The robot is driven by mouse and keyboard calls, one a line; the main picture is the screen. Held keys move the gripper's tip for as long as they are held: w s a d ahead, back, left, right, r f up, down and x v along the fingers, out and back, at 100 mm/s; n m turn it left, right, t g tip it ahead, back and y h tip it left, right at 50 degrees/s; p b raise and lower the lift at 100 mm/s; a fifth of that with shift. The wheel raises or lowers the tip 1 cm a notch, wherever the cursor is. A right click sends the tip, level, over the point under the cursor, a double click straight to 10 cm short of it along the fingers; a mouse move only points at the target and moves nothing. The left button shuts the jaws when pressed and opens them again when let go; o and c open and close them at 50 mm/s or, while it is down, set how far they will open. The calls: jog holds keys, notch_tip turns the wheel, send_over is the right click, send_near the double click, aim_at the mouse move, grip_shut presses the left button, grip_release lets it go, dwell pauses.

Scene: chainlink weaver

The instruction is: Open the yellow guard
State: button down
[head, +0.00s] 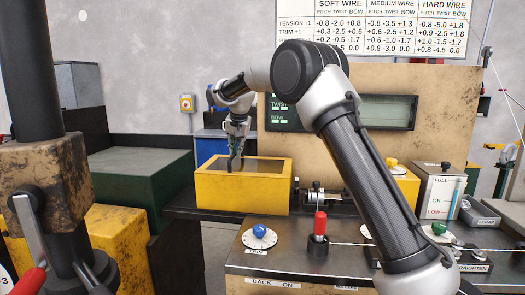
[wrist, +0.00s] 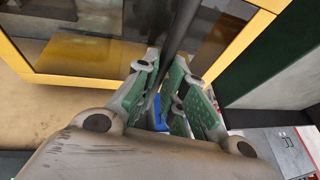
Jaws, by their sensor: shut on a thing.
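The yellow guard (head: 242,193) is a box-like cover with a dark see-through panel, left of centre in the head view. Its yellow frame and tinted panel (wrist: 90,38) fill the top of the wrist view. My gripper (head: 236,164) reaches down to the guard's panel side. In the wrist view, the green-padded fingers of my gripper (wrist: 170,75) are closed around a dark bar (wrist: 182,32) that runs up across the guard's panel, like a handle. The contact between pads and bar is partly hidden by the fingers. I cannot tell from these frames how far the guard is open.
A bench with a blue knob (head: 259,231), a red-handled lever (head: 320,226) and a green knob (head: 439,229) lies in front. A dark green block (head: 140,175) stands left of the guard. A display panel (head: 388,112) stands behind my arm. A dark post rises at the left.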

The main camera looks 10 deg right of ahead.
send_over(213, 164)
dwell(0.3)
jog(key=c, duration=1.5)
grip_release()
jog(key=v, duration=1.2)
